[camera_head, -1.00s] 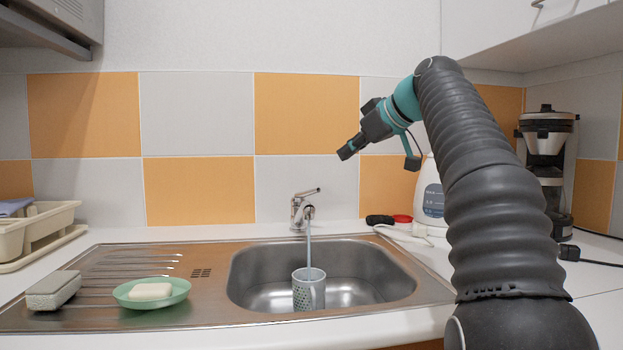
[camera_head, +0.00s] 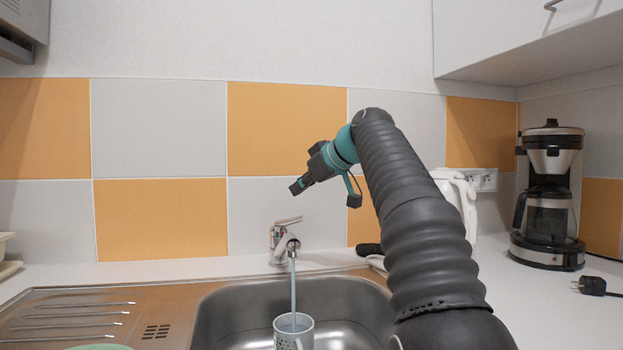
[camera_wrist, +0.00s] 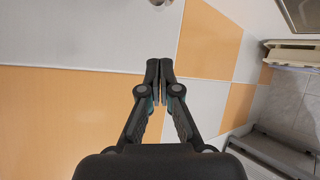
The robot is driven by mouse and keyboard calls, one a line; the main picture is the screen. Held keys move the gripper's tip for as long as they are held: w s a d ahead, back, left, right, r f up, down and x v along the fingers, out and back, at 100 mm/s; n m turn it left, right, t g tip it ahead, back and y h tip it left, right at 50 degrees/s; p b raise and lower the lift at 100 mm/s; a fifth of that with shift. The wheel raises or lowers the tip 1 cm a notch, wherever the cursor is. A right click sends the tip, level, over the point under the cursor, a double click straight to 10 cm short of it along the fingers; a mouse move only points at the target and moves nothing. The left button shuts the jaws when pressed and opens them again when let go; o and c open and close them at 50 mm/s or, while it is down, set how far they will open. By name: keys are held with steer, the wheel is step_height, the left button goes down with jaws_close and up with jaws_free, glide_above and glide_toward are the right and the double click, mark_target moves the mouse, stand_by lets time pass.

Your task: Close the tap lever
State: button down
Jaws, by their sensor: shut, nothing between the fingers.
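The chrome tap (camera_head: 280,240) stands at the back rim of the sink. Its lever (camera_head: 287,220) is raised and tilts up to the right. A stream of water runs from the spout into a patterned mug (camera_head: 293,335) in the basin. My gripper (camera_head: 296,188) is above the lever, a little to its right, and apart from it. In the wrist view my gripper (camera_wrist: 160,64) has its fingers together and empty, over the tiled wall. A small metallic piece, perhaps the tap, shows at the top edge there, cut off.
The steel sink (camera_head: 215,310) has a drainboard on the left. A coffee maker (camera_head: 548,200) and a black plug (camera_head: 595,286) are on the right counter. A white kettle (camera_head: 458,200) stands behind my arm. The tiled wall is close behind the tap.

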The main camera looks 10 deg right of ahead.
mark_target(300, 219)
steer(key=shift+w+d+f, duration=0.1)
steer(key=shift+w+f, duration=0.1)
steer(key=shift+f, duration=0.65)
steer(key=shift+w+f, duration=0.15)
steer(key=shift+f, duration=0.65)
steer(key=shift+w+d+f, duration=0.1)
steer(key=shift+w+f, duration=0.1)
steer(key=shift+f, duration=0.65)
steer(key=shift+a, duration=0.1)
